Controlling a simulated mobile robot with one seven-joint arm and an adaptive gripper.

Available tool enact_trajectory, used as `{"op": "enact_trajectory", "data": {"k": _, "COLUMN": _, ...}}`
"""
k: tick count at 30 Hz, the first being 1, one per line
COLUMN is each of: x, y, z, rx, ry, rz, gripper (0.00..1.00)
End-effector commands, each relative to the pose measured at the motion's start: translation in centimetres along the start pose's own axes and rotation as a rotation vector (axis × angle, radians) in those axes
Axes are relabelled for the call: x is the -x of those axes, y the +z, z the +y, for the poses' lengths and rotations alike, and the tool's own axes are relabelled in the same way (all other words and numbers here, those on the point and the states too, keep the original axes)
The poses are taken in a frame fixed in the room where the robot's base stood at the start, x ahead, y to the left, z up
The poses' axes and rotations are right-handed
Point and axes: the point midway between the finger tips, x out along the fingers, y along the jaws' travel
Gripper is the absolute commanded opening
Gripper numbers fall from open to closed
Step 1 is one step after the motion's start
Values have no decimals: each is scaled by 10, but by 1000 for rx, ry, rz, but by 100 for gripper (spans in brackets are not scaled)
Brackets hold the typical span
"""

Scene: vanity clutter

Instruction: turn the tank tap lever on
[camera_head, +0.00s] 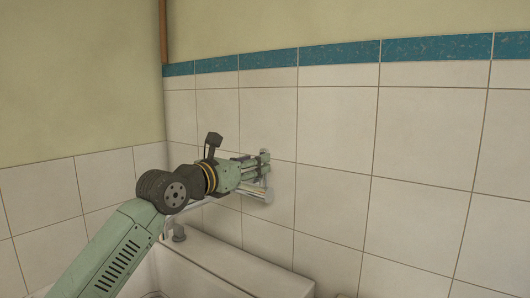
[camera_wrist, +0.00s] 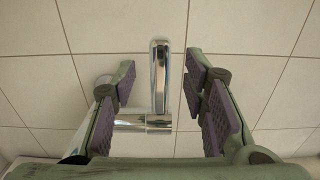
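The tank tap has a chrome lever (camera_wrist: 158,72) standing upright in the middle of the wrist view, against the tiled wall. It rises from a horizontal chrome body (camera_wrist: 130,123) that runs left, partly hidden by my left finger. My gripper (camera_wrist: 162,82) is open, with one finger on each side of the lever and a visible gap to both. In the head view my gripper (camera_head: 264,168) is close to the wall, and some chrome of the tap (camera_head: 262,192) shows just below its fingers. The rest of the tap is hidden behind my gripper there.
A white tank or ledge (camera_head: 215,262) runs along the wall below my arm, with a small grey fitting (camera_head: 178,233) at its far left end. The white tiled wall (camera_head: 420,130) is right behind the tap. The wall to the right is clear.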

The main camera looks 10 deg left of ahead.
Motion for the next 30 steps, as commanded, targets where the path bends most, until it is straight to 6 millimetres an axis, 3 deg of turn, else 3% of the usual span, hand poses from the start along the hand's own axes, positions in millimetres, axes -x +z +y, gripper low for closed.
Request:
{"op": "enact_trajectory", "data": {"k": 3, "x": -22, "y": 4, "z": 0, "rx": 1, "ry": -2, "rz": 1, "gripper": 40}}
{"op": "enact_trajectory", "data": {"k": 10, "x": -46, "y": 1, "z": 0, "rx": 1, "ry": 0, "rz": 0, "gripper": 40}}
{"op": "enact_trajectory", "data": {"k": 20, "x": -50, "y": 0, "z": 0, "rx": 1, "ry": 0, "rz": -1, "gripper": 40}}
{"op": "enact_trajectory", "data": {"k": 30, "x": -49, "y": 0, "z": 0, "rx": 1, "ry": 0, "rz": -1, "gripper": 18}}
